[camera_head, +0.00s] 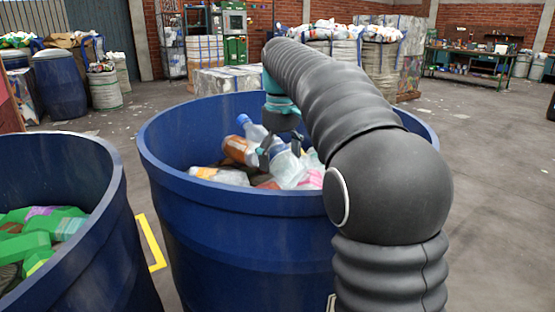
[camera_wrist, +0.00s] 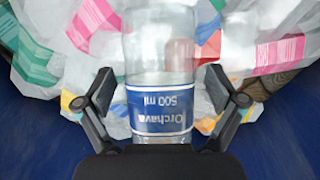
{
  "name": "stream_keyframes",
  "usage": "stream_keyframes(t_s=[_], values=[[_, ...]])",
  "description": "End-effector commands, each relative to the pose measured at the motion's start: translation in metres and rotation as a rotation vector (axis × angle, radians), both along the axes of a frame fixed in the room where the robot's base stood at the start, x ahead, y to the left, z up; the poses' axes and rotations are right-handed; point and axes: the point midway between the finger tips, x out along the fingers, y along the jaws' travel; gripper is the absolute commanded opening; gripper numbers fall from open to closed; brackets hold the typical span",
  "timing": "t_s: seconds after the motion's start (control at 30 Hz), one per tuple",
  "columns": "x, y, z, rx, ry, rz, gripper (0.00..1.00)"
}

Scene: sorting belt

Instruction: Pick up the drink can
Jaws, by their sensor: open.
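I see no drink can that I can make out in either view. In the wrist view, a clear bottle (camera_wrist: 158,108) with a blue "Orchava 500 ml" label lies between the two fingers of my gripper (camera_wrist: 160,90). The fingers are spread, with a gap on each side of the bottle. In the head view, my gripper (camera_head: 279,152) points down inside the middle blue barrel (camera_head: 235,235), just over the heap. A clear bottle with a blue cap (camera_head: 243,119) leans by it. My arm hides the barrel's right part.
Crumpled bags with coloured stripes (camera_wrist: 270,55) surround the bottle. The blue barrel wall (camera_wrist: 285,140) is close below them in the wrist view. A second blue barrel (camera_head: 95,255) with green items stands at the left. Open floor (camera_head: 480,160) shows at the right.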

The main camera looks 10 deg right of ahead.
Motion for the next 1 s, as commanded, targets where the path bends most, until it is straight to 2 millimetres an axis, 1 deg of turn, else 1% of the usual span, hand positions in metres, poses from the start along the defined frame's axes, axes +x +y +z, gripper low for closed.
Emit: stream_keyframes(t_s=[0.8,0.83,0.87,0.9,0.97,1.0], values=[[0.0,0.0,-0.0048,0.0,0.0,0.0,0.94],[0.0,0.0,-0.0048,0.0,0.0,0.0,0.92],[0.0,0.0,-0.0048,0.0,0.0,0.0,0.84],[0.0,0.0,-0.0048,0.0,0.0,0.0,0.74],[0.0,0.0,-0.0048,0.0,0.0,0.0,0.59],[0.0,0.0,-0.0048,0.0,0.0,0.0,0.49]])
